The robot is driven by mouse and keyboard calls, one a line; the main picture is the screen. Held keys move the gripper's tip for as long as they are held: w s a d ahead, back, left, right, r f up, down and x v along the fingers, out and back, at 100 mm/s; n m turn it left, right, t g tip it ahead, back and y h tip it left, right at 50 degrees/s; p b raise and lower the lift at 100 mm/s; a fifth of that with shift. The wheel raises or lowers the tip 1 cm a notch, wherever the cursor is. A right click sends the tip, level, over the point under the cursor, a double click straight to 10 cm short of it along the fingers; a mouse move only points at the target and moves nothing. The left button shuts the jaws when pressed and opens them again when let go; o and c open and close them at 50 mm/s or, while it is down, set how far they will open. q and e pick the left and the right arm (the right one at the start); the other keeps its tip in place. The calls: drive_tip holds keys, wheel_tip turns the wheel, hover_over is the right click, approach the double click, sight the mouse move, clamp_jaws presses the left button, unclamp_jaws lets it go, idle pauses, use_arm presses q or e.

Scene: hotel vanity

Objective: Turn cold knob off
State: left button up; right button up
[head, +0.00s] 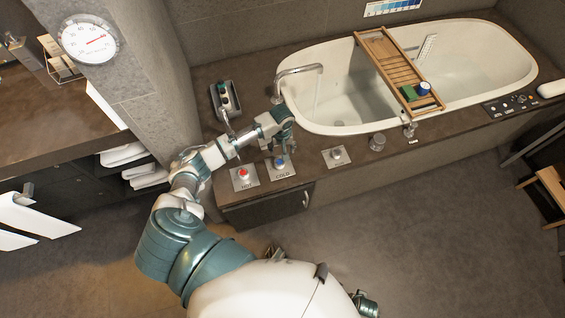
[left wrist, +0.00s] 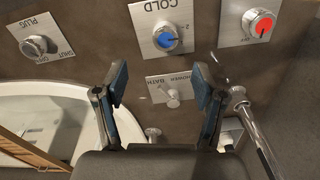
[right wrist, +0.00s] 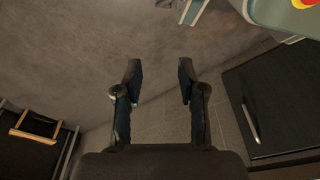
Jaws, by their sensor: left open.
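The cold knob (head: 280,162) has a blue cap and sits on a silver plate marked COLD on the tub's dark deck. In the left wrist view the cold knob (left wrist: 165,38) lies beyond the fingertips, roughly centred between them, with its blue pointer turned aside. My left gripper (head: 282,140) is above the deck near this knob; in its wrist view it (left wrist: 160,80) is open and empty, with no finger around the knob. My right gripper (right wrist: 160,72) is open and empty over the floor.
The red hot knob (head: 243,174) is left of the cold knob, and the plug knob (head: 337,154) is to the right. A bath/shower lever (left wrist: 171,94) shows between my left fingers. The faucet (head: 300,69) arches over the tub (head: 300,124), with a faint stream beneath it.

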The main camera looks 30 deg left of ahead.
sight(281, 163)
use_arm(q)
drive_tip(key=f, duration=0.3)
drive_tip(key=a+f+b, duration=0.1)
drive_tip(key=f, duration=0.2)
drive_tip(key=a+f+b, duration=0.1)
drive_tip(key=f, duration=0.2)
drive_tip(key=shift+a+f, duration=0.2)
wheel_tip(281, 163, down, 2)
drive_tip(key=shift+d+f+b, duration=0.1)
drive_tip(key=shift+f+b, duration=0.05)
drive_tip(key=shift+b, duration=0.25)
drive_tip(key=shift+d+f, duration=0.2)
drive_tip(key=shift+d, duration=0.65)
drive_tip(key=shift+a, duration=0.1)
use_arm(e)
wheel_tip(281, 163, up, 9)
drive_tip(key=w, duration=0.2)
drive_tip(key=shift+w+a, duration=0.25)
drive_tip(key=shift+a, duration=0.1)
